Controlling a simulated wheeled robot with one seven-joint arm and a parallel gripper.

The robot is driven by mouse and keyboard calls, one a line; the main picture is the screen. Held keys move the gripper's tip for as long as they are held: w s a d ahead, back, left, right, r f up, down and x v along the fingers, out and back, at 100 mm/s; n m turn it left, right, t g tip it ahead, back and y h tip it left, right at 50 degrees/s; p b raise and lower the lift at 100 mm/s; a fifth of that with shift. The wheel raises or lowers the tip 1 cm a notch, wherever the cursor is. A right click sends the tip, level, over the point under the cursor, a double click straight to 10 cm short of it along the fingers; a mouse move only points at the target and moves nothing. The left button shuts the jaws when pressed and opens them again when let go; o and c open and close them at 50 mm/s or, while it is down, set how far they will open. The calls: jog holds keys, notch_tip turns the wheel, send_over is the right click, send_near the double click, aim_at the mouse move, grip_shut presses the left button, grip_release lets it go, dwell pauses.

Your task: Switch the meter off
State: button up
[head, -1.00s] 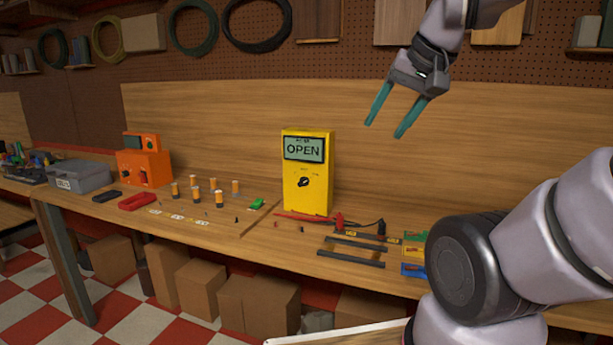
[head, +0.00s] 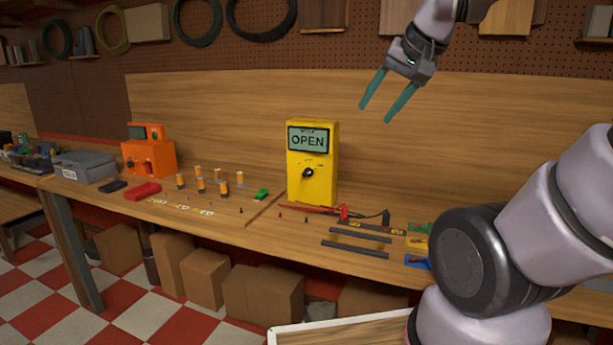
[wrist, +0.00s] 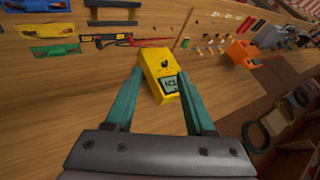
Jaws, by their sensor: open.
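The yellow meter (head: 312,188) stands upright on the workbench, its screen (head: 308,139) reading "OPEN". A black rotary knob (head: 307,172) sits on its front below the screen, with small marks around it too small to read. My gripper (head: 375,108) is open and empty, up and to the right of the meter, with its teal fingers pointing down. In the wrist view the meter (wrist: 156,66) lies beyond and between the open fingers (wrist: 158,84), apart from them. Its knob (wrist: 165,64) and part of its screen show there.
Red and black probe leads (head: 343,212) and dark bars (head: 352,249) lie in front of and right of the meter. Capped cylinders (head: 201,187), a green clip (head: 262,194) and an orange device (head: 148,155) stand to the left. A wooden backboard rises behind the meter.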

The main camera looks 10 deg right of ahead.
jog(key=w+a+f+m+t+h, duration=0.1)
jog(key=w+a+f+m, duration=0.2)
jog(key=w, duration=0.6)
jog(key=w+a+f+m+t, duration=0.15)
jog(key=w+f, duration=0.25)
jog(key=w, duration=0.5)
jog(key=w+a+f+m+h, duration=0.1)
jog(key=w+a+f+m, duration=0.2)
jog(key=w, duration=0.6)
jog(key=m+t+h, duration=0.2)
jog(key=m+h, duration=0.2)
send_near(308, 173)
notch_tip(308, 173, up, 3)
jog(key=s, duration=0.1)
jog(key=s+a+f+t+h, duration=0.1)
jog(key=a+f+t+h, duration=0.3)
jog(key=f+h, duration=0.3)
jog(key=shift+m+g+y, duration=0.25)
jog(key=shift+m+y, duration=0.1)
jog(key=shift+y, duration=0.25)
jog(key=x, duration=1)
jog(key=shift+w+d+f, duration=0.2)
jog(key=shift+w+f, duration=0.1)
jog(key=shift+c, duration=0.3)
grip_shut()
